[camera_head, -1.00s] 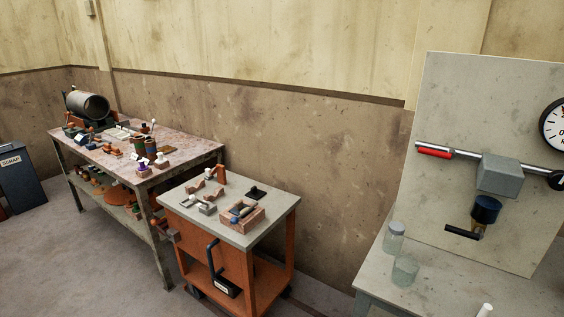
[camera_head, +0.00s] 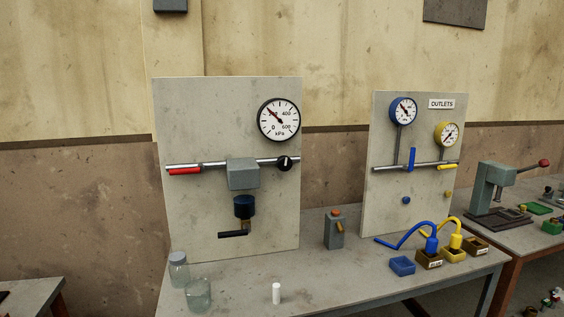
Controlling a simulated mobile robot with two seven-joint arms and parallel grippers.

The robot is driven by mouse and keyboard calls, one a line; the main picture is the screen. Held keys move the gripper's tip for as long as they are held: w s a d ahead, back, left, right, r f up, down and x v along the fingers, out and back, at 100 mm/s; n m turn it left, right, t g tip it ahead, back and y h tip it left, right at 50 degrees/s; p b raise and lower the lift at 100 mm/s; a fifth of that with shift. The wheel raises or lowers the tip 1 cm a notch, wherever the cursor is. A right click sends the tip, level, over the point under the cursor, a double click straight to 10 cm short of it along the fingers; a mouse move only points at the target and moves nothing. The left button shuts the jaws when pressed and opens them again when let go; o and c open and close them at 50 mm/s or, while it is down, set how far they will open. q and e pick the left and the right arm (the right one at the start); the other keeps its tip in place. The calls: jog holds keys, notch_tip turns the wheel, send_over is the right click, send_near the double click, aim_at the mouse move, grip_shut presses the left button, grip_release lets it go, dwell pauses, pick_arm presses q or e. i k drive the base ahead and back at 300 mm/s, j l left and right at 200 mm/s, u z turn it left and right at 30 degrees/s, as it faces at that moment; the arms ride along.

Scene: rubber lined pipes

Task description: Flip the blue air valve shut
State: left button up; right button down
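The blue air valve lever (camera_head: 411,159) stands upright, crosswise to the horizontal pipe on the right-hand panel (camera_head: 385,218) marked OUTLETS. A blue gauge (camera_head: 403,111) sits above it on a vertical pipe. Beside it a yellow lever (camera_head: 447,167) lies along the same pipe, under a yellow gauge (camera_head: 446,134). A blue hose (camera_head: 408,236) lies on the bench below, with its end fitting by a small box. Neither of my grippers shows in this view.
The grey bench (camera_head: 335,277) carries two glass jars (camera_head: 198,296), a white cylinder (camera_head: 276,293), a grey block (camera_head: 334,232) and small boxes (camera_head: 402,266). The left panel holds a red lever (camera_head: 185,171) and a large gauge (camera_head: 279,120). A press (camera_head: 497,188) stands right.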

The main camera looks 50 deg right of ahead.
aim_at(412, 159)
jog(key=z, duration=1)
jog(key=i+l+z, duration=0.1)
jog(key=l+z, duration=0.3)
jog(key=i+l+z, duration=0.15)
jog(key=z, duration=0.2)
jog(key=i+l+z, duration=0.15)
jog(key=z, duration=0.25)
jog(key=i+l, duration=0.4)
